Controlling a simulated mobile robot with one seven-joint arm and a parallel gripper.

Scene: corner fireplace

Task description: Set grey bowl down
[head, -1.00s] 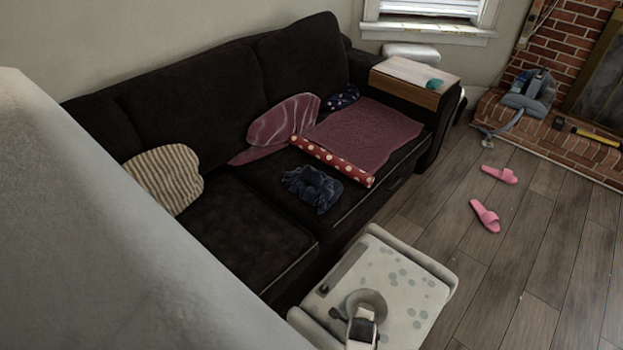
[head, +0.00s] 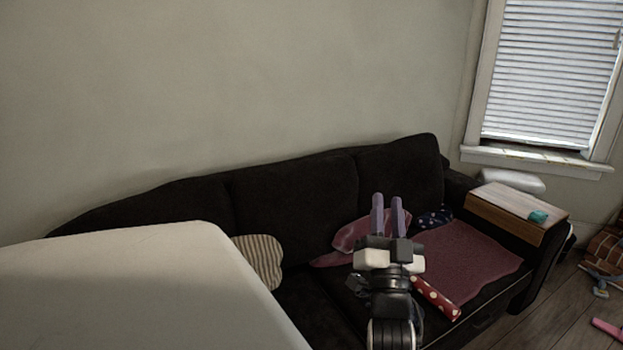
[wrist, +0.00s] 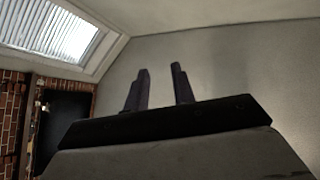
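My gripper (head: 386,201) is raised in front of the sofa in the head view, with its two dark fingers pointing up. The fingers stand apart with nothing between them. The wrist view also shows the open, empty fingers (wrist: 160,70) against the plain wall. The grey bowl is not in view in either current frame. The light speckled surface seen a second ago is also out of view.
A dark sofa (head: 295,195) runs along the wall, with a striped cushion (head: 260,260) and a maroon cloth (head: 465,258) on it. A wooden tray (head: 505,208) lies on its right arm. A window (head: 550,80) is at the right.

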